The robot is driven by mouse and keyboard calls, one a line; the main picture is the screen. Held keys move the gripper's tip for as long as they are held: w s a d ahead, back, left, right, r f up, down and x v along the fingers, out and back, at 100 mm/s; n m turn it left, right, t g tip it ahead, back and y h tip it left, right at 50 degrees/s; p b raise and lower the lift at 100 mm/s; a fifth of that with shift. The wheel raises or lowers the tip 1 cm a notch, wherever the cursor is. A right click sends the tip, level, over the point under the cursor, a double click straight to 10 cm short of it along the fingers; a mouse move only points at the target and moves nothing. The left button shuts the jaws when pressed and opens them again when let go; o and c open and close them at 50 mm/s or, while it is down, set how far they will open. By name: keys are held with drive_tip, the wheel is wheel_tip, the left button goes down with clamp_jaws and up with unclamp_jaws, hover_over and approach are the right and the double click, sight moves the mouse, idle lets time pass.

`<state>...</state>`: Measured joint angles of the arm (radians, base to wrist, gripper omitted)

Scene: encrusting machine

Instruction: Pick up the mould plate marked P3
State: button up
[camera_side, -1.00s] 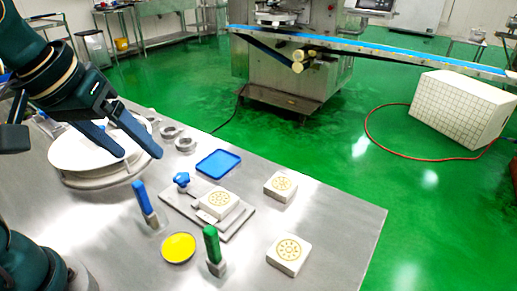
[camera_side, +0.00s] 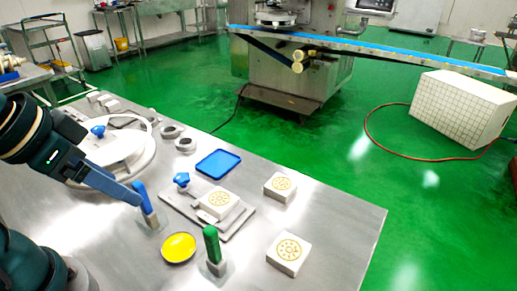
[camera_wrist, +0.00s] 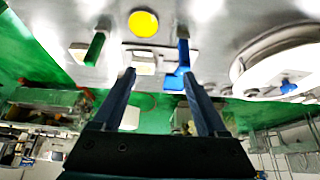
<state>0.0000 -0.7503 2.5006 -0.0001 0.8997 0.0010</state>
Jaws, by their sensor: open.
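Three white square blocks with gold round patterns stand on the steel table: one on a grey base plate (camera_side: 219,204), one at the right (camera_side: 280,186), one at the front (camera_side: 288,253). They look like mould plates, but no P3 mark is readable on any. My gripper (camera_side: 132,194) is open and empty, left of the blocks and close to the blue-handled tool (camera_side: 140,194); whether it touches cannot be told. In the wrist view, my two fingers (camera_wrist: 158,74) are spread apart, and a pale block (camera_wrist: 79,47) shows at the left.
A green-handled tool (camera_side: 211,243) stands upright near the blocks. A yellow dish (camera_side: 179,248) and a blue tray (camera_side: 218,163) lie nearby. A round white turntable (camera_side: 125,160) stands at the left. The table's right end is clear.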

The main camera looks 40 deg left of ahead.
idle(0.3)
drive_tip(key=o, duration=0.4)
